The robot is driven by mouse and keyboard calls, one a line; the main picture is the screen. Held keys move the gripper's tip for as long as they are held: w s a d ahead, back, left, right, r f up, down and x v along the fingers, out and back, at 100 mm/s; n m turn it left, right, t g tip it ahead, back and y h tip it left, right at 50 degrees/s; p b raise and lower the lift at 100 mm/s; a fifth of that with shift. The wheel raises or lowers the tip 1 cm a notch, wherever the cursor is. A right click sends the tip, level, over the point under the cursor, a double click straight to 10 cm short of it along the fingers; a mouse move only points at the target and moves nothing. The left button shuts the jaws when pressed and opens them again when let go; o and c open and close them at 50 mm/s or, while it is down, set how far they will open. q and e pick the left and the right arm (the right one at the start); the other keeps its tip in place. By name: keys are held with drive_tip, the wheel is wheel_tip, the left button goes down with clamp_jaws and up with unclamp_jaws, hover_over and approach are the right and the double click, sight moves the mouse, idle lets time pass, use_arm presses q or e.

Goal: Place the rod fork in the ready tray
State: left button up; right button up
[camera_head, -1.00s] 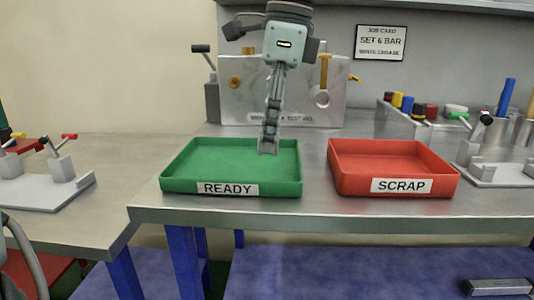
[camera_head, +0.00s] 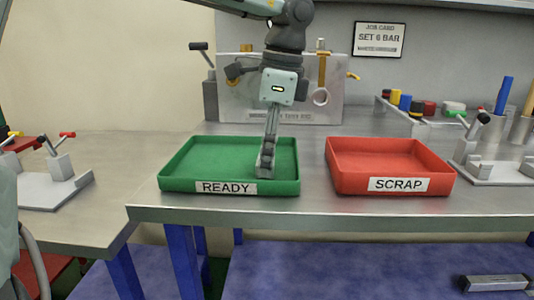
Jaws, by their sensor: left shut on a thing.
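My left gripper (camera_head: 267,150) reaches down from above into the green tray labelled READY (camera_head: 180,160). It is seen edge-on and is shut on a small grey piece, which I take to be the rod fork (camera_head: 264,170). The piece is at the fingertips, inside the tray outline at its right front, low over the floor. I cannot tell whether it touches the floor. The fingers hide much of it. The rest of the visible tray floor is bare. My right gripper is not in view.
A red tray labelled SCRAP (camera_head: 350,182) stands to the right, empty, with a gap between the trays. A test rig panel (camera_head: 235,100) stands behind. Toggle clamps (camera_head: 60,170) stand at the left and more at the right. A job card (camera_head: 379,38) hangs on the wall.

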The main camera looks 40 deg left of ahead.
use_arm(q)
drive_tip(key=shift+f, duration=0.1)
drive_tip(key=o, duration=1.2)
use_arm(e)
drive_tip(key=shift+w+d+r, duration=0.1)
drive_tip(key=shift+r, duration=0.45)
